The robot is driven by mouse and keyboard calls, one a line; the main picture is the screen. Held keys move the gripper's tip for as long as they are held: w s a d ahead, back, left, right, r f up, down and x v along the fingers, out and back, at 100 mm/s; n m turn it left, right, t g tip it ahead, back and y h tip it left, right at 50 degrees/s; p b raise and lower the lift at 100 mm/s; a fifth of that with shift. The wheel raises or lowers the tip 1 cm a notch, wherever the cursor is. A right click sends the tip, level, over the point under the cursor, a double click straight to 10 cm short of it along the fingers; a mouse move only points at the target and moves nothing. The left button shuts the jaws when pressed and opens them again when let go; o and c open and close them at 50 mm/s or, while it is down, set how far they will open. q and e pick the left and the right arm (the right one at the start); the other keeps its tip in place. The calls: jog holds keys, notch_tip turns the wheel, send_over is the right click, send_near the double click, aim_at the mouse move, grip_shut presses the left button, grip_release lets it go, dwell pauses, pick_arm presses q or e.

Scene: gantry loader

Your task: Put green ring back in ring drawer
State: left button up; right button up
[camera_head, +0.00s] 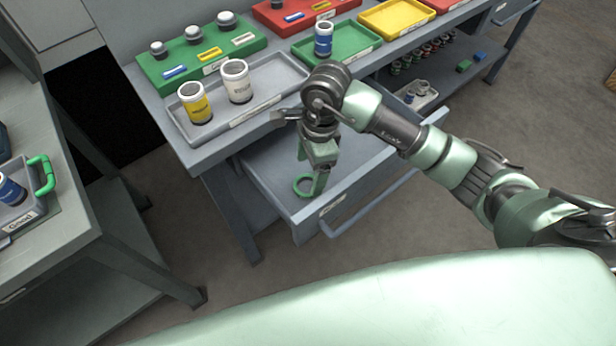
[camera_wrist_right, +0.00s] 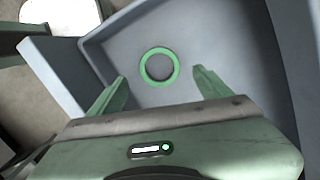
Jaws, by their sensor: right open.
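The green ring (camera_head: 295,187) lies flat on the floor of an open grey drawer (camera_head: 262,180), close to its front wall. The drawer's label is too small to read. My right gripper (camera_head: 312,170) is open above the drawer, its fingers pointing down near the ring. In the right wrist view the ring (camera_wrist_right: 142,66) shows whole beyond the two spread fingertips (camera_wrist_right: 160,78), with nothing between them. The drawer's bare floor (camera_wrist_right: 215,40) surrounds the ring. My left gripper is not in view.
Above the drawer, the bench holds a grey tray (camera_head: 272,88) with yellow and white jars, a green tray (camera_head: 362,48) with a blue jar, and a yellow tray (camera_head: 400,17). A side table (camera_head: 60,240) stands at left. The drawer shows no other loose objects.

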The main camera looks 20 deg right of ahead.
notch_tip(320, 180, up, 7)
jog(key=shift+d+r, duration=0.2)
jog(key=shift+d, duration=0.25)
